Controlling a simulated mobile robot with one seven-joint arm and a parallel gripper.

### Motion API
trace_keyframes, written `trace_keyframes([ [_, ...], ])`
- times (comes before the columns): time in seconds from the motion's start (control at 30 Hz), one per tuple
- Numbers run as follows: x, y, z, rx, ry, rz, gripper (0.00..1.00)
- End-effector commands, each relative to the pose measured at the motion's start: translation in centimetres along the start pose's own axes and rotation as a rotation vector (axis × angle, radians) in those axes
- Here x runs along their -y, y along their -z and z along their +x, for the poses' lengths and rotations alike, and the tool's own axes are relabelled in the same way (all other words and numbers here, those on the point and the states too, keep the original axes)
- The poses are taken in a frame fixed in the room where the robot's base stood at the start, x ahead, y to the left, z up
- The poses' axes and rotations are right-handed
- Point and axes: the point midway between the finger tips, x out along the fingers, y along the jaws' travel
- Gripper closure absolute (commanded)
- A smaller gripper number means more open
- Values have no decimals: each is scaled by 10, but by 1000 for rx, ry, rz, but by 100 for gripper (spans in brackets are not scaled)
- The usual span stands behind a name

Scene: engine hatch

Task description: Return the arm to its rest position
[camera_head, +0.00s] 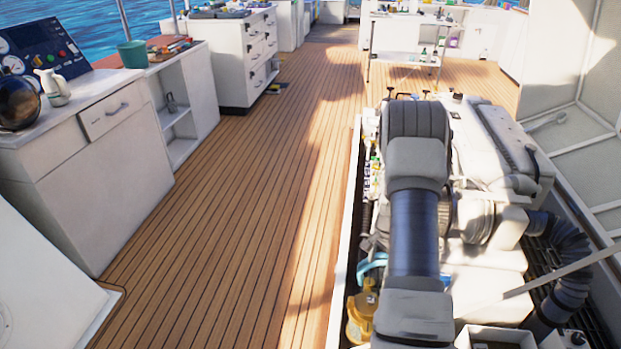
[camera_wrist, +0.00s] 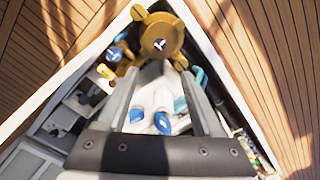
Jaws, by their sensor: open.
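My arm (camera_head: 413,235) stretches away over the open engine hatch (camera_head: 341,235) in the head view, with grey and dark blue links. Its far end hides my gripper in that view. In the wrist view my gripper (camera_wrist: 160,74) points down into the hatch, its two grey fingers apart. Nothing is held between them. I cannot tell how far below the fingertips these are.
The white engine block (camera_head: 490,255) and a black corrugated hose (camera_head: 570,265) fill the hatch beside my arm. The raised hatch lid (camera_head: 570,80) stands at right. White cabinets (camera_head: 105,170) line the left. The wooden deck (camera_head: 235,215) between is clear.

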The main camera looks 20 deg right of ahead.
Motion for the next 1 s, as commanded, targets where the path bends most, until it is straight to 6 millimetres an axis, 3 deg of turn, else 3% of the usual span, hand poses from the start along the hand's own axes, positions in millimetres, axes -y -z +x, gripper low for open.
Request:
trace_keyframes([
  [0.17, 3, -2, -8, -3, 6, -13, 32],
  [0.27, 13, -8, -32, -14, 23, -55, 32],
  [0.43, 33, -34, -100, -42, 69, -185, 32],
  [0.63, 43, -76, -181, -79, 122, -359, 32],
  [0.83, 38, -124, -251, -121, 170, -533, 32],
  [1.0, 22, -166, -300, -163, 208, -682, 32],
])
